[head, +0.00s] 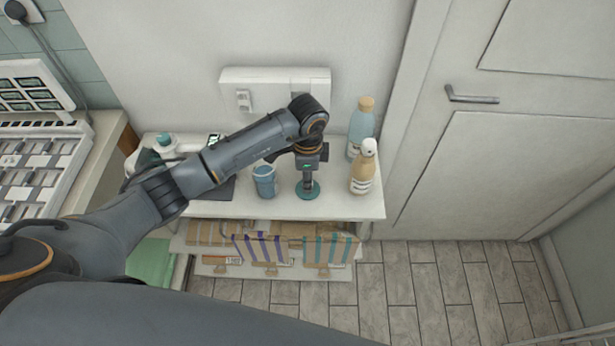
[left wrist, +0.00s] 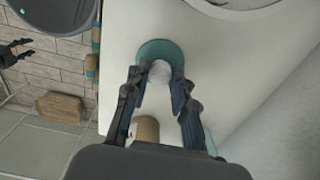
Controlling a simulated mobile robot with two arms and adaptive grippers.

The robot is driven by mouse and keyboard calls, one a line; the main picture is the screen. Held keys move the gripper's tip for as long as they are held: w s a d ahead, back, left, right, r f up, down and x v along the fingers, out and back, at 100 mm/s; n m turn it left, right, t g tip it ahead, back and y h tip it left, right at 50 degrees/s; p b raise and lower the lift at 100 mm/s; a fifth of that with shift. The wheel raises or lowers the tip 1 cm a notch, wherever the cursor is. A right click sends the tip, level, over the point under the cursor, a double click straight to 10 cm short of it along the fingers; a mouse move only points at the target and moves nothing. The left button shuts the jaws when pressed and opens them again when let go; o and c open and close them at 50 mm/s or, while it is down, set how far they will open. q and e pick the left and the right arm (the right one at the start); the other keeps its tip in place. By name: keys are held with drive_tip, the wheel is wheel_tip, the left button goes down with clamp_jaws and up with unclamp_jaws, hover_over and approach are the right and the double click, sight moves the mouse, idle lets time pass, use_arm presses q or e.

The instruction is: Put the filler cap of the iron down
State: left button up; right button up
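My left gripper (head: 308,182) points straight down over a round teal dish (head: 312,192) on the white shelf top. In the left wrist view its two fingers close in on a small whitish piece (left wrist: 160,72), which looks like the filler cap. The cap sits between the fingertips, over or on the teal dish (left wrist: 153,46); whether it touches the dish I cannot tell. The white and teal iron (head: 168,146) is at the left end of the shelf, partly behind my arm. Dark shapes at the left edge of the wrist view may be my right gripper.
A blue mug (head: 265,182) stands just left of the dish. A tan bottle with a white top (head: 362,174) and a blue bottle with a tan cap (head: 360,130) stand close on the right. The shelf front (head: 340,212) by the dish is bare.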

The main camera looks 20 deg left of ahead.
use_arm(q)
drive_tip(key=shift+o, duration=1.4)
drive_tip(key=shift+r, duration=0.5)
wheel_tip(320, 180, up, 11)
drive_tip(key=b, duration=0.2)
drive_tip(key=shift+r, duration=0.15)
